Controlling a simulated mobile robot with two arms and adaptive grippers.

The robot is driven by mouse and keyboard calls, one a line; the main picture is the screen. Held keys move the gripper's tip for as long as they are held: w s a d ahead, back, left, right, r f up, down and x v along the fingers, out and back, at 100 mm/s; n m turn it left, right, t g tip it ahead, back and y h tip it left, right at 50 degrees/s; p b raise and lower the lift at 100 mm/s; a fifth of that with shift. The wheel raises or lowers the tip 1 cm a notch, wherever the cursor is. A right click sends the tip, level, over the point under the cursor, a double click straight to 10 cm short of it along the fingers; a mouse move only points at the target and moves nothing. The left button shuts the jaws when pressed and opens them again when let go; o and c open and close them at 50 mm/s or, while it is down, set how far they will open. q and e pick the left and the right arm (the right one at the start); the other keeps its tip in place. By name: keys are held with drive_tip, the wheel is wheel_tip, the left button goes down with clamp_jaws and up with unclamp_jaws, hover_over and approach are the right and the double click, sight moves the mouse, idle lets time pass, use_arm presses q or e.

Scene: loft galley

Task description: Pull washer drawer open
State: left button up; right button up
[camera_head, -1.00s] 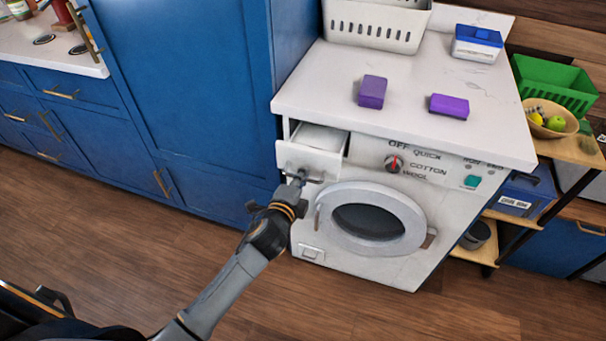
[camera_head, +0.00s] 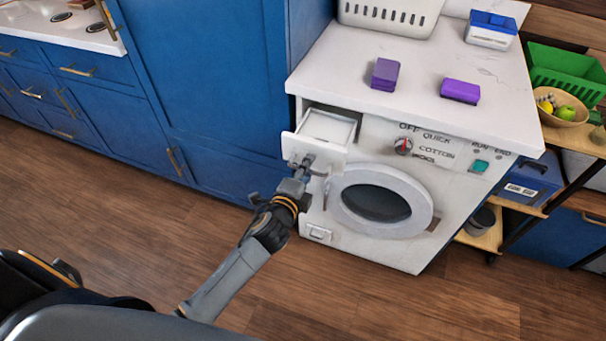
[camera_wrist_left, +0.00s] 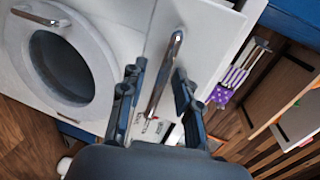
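The washer (camera_head: 400,235) is a white machine with a round door, seen front-on in the head view. Its drawer (camera_head: 318,148) at the upper left is pulled out, and its hollow inside shows from above. My left gripper (camera_head: 305,170) is at the drawer's front, at the handle. In the left wrist view the chrome drawer handle (camera_wrist_left: 168,65) lies between the two dark fingers of my left gripper (camera_wrist_left: 160,80). Gaps show on both sides of the handle, so the fingers stand open around it. My right gripper is not in view.
Two purple blocks, one upright (camera_head: 385,74) and one lying flat (camera_head: 460,91), sit on the worktop, with a white basket (camera_head: 392,16) behind. A blue cabinet (camera_head: 220,80) stands left of the washer. A shelf (camera_head: 572,138) is at the right. The wooden floor (camera_head: 370,300) in front is clear.

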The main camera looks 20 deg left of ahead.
use_arm(q)
drive_tip(key=v, duration=1.2)
drive_tip(key=shift+d+f, duration=0.1)
drive_tip(key=s+a+f+n+g, duration=0.1)
drive_tip(key=s+f+n+g, duration=0.25)
drive_tip(key=f, duration=0.75)
drive_tip(key=s+a+f+n+g, duration=0.15)
drive_tip(key=s+f, duration=0.25)
drive_tip(key=f, duration=0.7)
drive_tip(key=s+f+n+g, duration=0.3)
drive_tip(key=s+f, duration=0.1)
drive_tip(key=f, duration=0.7)
drive_tip(key=s+a+f+n+g, duration=0.1)
drive_tip(key=s+f+n+g, duration=0.1)
drive_tip(key=s+f, duration=0.3)
drive_tip(key=s+a+f+n+g, duration=0.1)
drive_tip(key=s+f, duration=0.4)
drive_tip(key=s, duration=0.6)
drive_tip(key=s+a+f+n+g, duration=0.1)
drive_tip(key=s+f+n+g, duration=0.2)
drive_tip(key=s, duration=0.6)
wheel_tip(320, 180, down, 2)
drive_tip(key=shift+a+f+n+g+y, duration=0.1)
drive_tip(key=shift+a+n+g+y, duration=0.2)
drive_tip(key=shift+n, duration=0.7)
